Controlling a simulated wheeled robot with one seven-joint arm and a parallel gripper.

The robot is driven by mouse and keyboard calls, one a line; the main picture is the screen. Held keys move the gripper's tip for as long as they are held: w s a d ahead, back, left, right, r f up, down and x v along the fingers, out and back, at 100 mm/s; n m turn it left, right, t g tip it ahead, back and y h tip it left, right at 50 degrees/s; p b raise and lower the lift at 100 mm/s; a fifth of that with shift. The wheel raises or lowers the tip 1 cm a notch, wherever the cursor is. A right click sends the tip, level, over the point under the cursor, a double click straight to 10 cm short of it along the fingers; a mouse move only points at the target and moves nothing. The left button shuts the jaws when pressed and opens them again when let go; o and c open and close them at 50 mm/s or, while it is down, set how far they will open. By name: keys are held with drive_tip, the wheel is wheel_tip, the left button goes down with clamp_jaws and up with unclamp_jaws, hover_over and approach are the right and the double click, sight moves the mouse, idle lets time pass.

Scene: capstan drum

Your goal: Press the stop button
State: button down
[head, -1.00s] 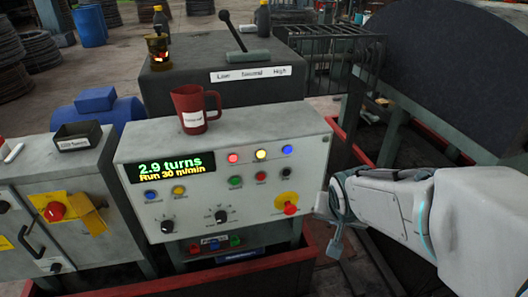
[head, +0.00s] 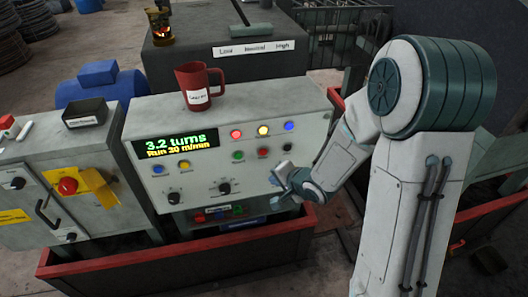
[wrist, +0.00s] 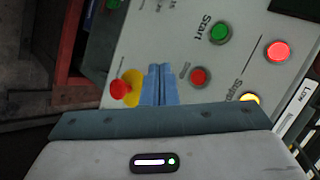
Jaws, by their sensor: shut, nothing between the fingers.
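The control panel (head: 215,110) has a round red button (head: 263,152) beside a green button (head: 238,156). In the wrist view the green button (wrist: 219,32) is labelled Start. The red button (wrist: 200,76) is right of my fingers, its label partly hidden. A larger red mushroom button (wrist: 120,90) on a yellow plate is left of my fingers; my arm hides it in the head view. My gripper (head: 276,179) is shut and empty in front of the panel's lower right; its blue fingers also show in the wrist view (wrist: 160,68). I cannot tell whether they touch the panel.
The display (head: 176,143) reads 3.2 turns, Run 30 m/min. A red mug (head: 196,88) stands on the panel top. Dark knobs (head: 225,187) are left of my gripper. A red-rimmed trough (head: 180,254) runs below. The left cabinet has another red knob (head: 68,186).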

sight(263, 152)
drive_tip(key=shift+w+a+p, duration=0.2)
drive_tip(key=shift+w+a, duration=0.2)
drive_tip(key=shift+w, duration=1)
drive_tip(key=shift+w+a+p, duration=0.15)
drive_tip(key=shift+w+a, duration=0.25)
drive_tip(key=shift+w, duration=1.05)
drive_tip(key=shift+w+a+p, duration=0.2)
drive_tip(key=shift+w+a, duration=0.2)
drive_tip(key=shift+w, duration=1.1)
drive_tip(key=shift+w+a+p, duration=0.15)
drive_tip(key=shift+w+p, duration=0.15)
drive_tip(key=shift+p, duration=0.05)
drive_tip(key=shift+w+a+p, duration=0.1)
drive_tip(key=shift+w+p, duration=0.2)
drive_tip(key=shift+w, duration=0.1)
drive_tip(key=shift+s, duration=0.15)
drive_tip(key=shift+s+d, duration=0.25)
drive_tip(key=shift+s, duration=0.4)
